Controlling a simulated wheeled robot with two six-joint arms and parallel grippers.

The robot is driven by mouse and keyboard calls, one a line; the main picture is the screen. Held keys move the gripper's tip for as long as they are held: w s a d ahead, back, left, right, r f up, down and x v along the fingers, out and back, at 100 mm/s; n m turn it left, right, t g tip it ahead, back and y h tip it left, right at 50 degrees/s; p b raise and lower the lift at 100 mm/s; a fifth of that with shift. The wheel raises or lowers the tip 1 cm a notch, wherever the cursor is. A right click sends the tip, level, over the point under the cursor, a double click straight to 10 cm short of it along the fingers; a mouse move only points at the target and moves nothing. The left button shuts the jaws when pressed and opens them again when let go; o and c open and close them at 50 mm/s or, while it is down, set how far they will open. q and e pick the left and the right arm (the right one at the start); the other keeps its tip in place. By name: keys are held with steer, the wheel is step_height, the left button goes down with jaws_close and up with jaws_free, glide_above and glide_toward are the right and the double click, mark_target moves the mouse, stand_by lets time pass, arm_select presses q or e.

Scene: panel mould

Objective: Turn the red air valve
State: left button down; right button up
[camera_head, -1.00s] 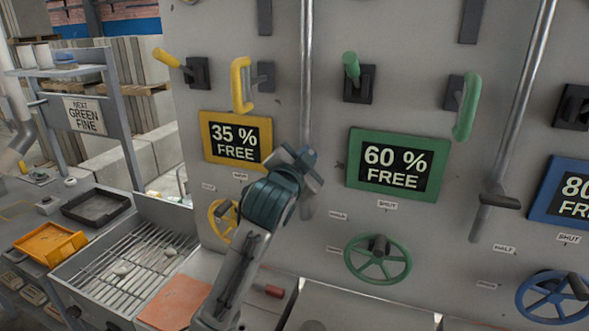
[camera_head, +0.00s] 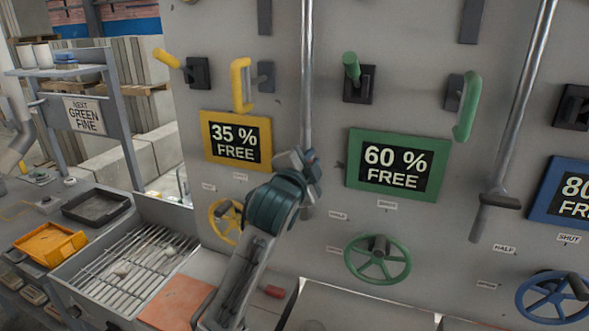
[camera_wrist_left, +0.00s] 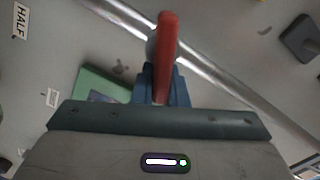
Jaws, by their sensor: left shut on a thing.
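The red air valve's lever (camera_wrist_left: 166,45) stands up from between the blue fingers of my left gripper (camera_wrist_left: 162,85) in the left wrist view. It crosses in front of a metal pipe. In the head view my left gripper (camera_head: 300,160) is at the lower part of the vertical pipe (camera_head: 307,60), between the yellow and green signs. Only a small red patch of the lever (camera_head: 312,155) shows there; the gripper hides the rest. The gripper is shut on the lever. My right gripper is not in view.
A yellow-framed sign (camera_head: 209,160) and a green-framed sign (camera_head: 353,180) flank the gripper. A yellow handwheel (camera_head: 217,232) is partly behind my left arm. A green handwheel (camera_head: 377,281) is to the right. A grated tray (camera_head: 75,297) stands at lower left.

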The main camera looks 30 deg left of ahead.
arm_select(q)
steer(key=m, duration=0.1)
steer(key=f+m, duration=0.1)
steer(key=m, duration=0.1)
steer(key=shift+d, duration=0.1)
steer(key=shift+m, duration=0.4)
steer(key=shift+f+m, duration=0.15)
steer(key=shift+m, duration=0.65)
steer(key=c, duration=1.5)
jaws_free()
steer(key=shift+w, duration=0.1)
steer(key=shift+c, duration=0.2)
steer(key=shift+o, duration=0.5)
steer(key=shift+w, duration=0.1)
steer(key=shift+f, duration=0.1)
